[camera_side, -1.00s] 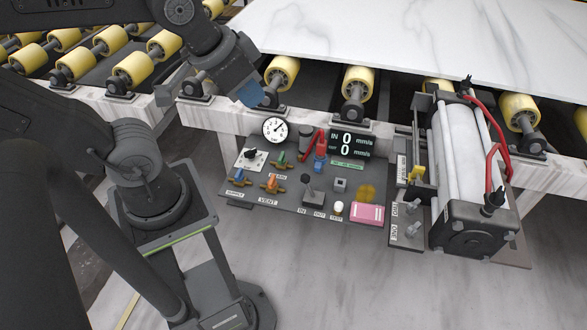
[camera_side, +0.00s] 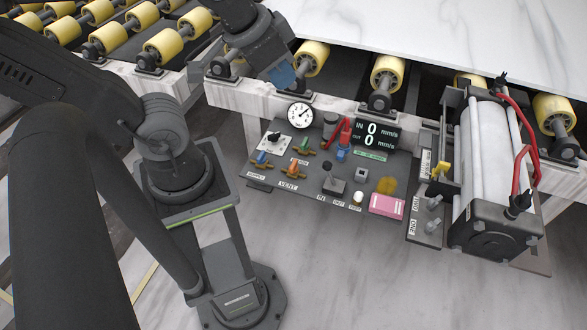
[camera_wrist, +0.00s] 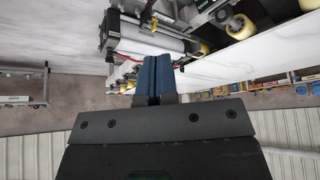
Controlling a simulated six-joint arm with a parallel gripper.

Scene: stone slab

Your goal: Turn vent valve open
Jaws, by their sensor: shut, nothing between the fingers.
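The vent valve (camera_side: 294,170) has an orange handle on a brass body and sits on the dark control panel just above the VENT label (camera_side: 288,187). My gripper (camera_side: 283,75) is up and behind the panel in the side view, near the conveyor's edge, clear of the valve. Its blue fingers are together and empty. The wrist view also shows the closed blue fingers (camera_wrist: 153,78), with the vent valve not identifiable there.
A blue-handled valve (camera_side: 262,160) and a green-handled valve (camera_side: 303,146) stand close by. A gauge (camera_side: 300,115), a joystick (camera_side: 334,182) and a speed display (camera_side: 371,134) share the panel. A large cylinder (camera_side: 489,160) with red hoses stands right.

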